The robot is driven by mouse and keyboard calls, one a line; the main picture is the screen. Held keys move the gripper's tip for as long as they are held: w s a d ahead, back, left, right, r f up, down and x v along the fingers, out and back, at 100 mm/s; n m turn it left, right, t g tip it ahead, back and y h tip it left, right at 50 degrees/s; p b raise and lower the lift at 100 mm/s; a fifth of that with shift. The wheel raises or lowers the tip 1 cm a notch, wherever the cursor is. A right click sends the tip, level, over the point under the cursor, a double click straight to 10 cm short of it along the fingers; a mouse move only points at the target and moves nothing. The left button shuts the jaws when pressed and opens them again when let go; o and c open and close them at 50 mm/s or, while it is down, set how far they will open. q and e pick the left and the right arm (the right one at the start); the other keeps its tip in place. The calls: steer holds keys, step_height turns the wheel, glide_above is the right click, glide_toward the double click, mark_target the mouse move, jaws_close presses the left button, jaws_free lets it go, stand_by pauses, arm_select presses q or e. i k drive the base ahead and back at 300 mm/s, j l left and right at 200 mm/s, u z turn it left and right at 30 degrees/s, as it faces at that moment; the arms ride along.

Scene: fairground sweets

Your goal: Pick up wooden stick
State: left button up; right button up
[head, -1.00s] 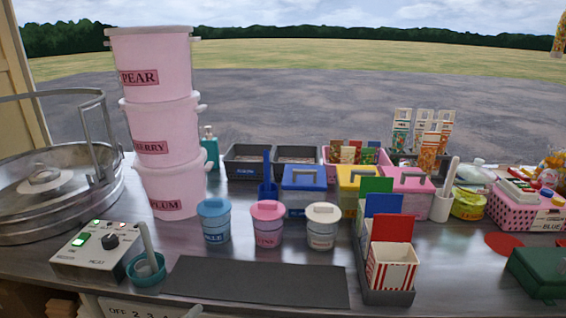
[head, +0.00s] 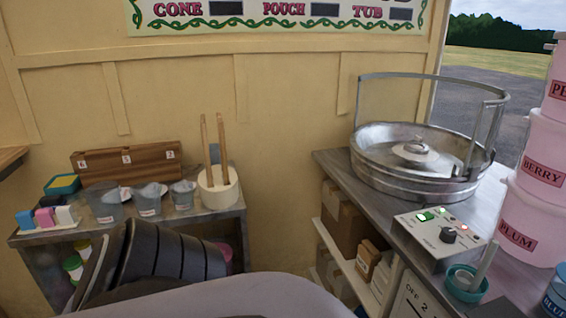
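Two long wooden sticks, one on the left (head: 205,145) and one on the right (head: 222,143), stand upright in a round cream holder (head: 219,196). The holder sits at the right end of the side counter, close to the wall. The sticks' lower ends are hidden inside it. A dark panel shows behind the right stick. Neither of my grippers is in view.
Several grey measuring cups (head: 148,200) stand left of the holder, before a wooden box (head: 126,160). The metal floss machine (head: 420,160) and control box (head: 440,238) are on the right counter (head: 335,168). A gap separates the counters.

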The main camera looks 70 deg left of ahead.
mark_target(221, 124)
steer(key=j+u, duration=0.1)
steer(key=u, duration=2.1)
steer(key=i+j, duration=0.1)
steer(key=j, duration=0.2)
steer(key=i+j+u, duration=0.15)
steer(key=j, duration=0.15)
steer(key=k, duration=0.05)
